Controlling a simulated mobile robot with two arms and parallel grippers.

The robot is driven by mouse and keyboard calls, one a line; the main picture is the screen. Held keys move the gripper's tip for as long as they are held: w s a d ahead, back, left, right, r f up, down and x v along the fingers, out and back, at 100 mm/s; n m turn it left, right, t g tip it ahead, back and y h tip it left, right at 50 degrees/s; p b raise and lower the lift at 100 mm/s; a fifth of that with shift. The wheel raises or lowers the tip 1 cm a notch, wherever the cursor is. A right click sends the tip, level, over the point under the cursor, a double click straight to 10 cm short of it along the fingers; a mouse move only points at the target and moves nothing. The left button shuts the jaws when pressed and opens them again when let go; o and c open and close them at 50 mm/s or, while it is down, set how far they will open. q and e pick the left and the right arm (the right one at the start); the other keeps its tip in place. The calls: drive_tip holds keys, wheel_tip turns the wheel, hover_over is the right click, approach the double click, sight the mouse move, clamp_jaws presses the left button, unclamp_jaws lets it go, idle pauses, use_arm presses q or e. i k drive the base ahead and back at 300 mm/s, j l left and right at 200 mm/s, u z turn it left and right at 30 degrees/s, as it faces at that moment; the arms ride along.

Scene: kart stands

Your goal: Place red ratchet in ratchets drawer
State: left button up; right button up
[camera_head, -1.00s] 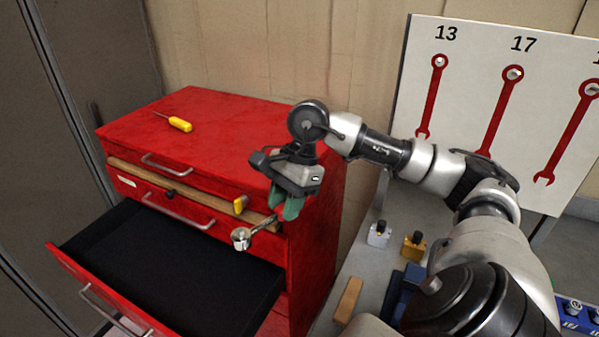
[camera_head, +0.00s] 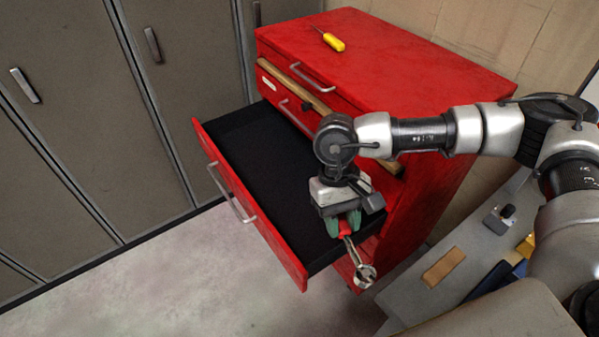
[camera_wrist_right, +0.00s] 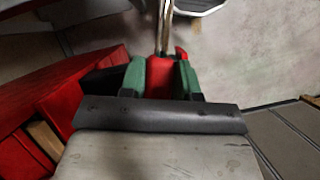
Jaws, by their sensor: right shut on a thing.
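The red ratchet (camera_head: 356,258) has a red handle and a silver shaft and head. My right gripper (camera_head: 346,225) is shut on its red handle, with the head hanging out below the green fingers. In the right wrist view the red handle (camera_wrist_right: 164,72) sits between the green fingers (camera_wrist_right: 160,78). An open drawer (camera_head: 241,204) with a black, empty-looking inside juts from the red cabinet. The gripper is over the drawer's near right end, and the ratchet's head shows past that end. No label on this drawer can be read. My left gripper is not in view.
The red tool cabinet (camera_head: 420,70) carries a yellow-handled screwdriver (camera_head: 334,42) on top. A wooden handle (camera_head: 300,90) lies along a partly open upper drawer. A grey bench (camera_head: 415,285) with a wooden block (camera_head: 443,267) stands at right. Grey lockers (camera_head: 70,130) stand at left; the floor before the drawer is clear.

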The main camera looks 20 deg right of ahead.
sight(293, 182)
drive_tip(key=i+j+z, duration=0.15)
drive_tip(key=z, duration=0.3)
drive_tip(key=i+j+z, duration=0.15)
drive_tip(key=z, duration=0.3)
drive_tip(key=i+j+z, duration=0.1)
drive_tip(key=j, duration=0.3)
drive_tip(key=i+j, duration=0.2)
drive_tip(key=j, duration=0.2)
drive_tip(key=i+j+z, duration=0.15)
drive_tip(key=j, duration=0.3)
drive_tip(key=i+j, duration=0.15)
drive_tip(key=j, duration=0.25)
drive_tip(key=i+j+z, duration=0.15)
drive_tip(key=j, duration=0.3)
drive_tip(key=i+j+z, duration=0.1)
drive_tip(key=j, duration=0.35)
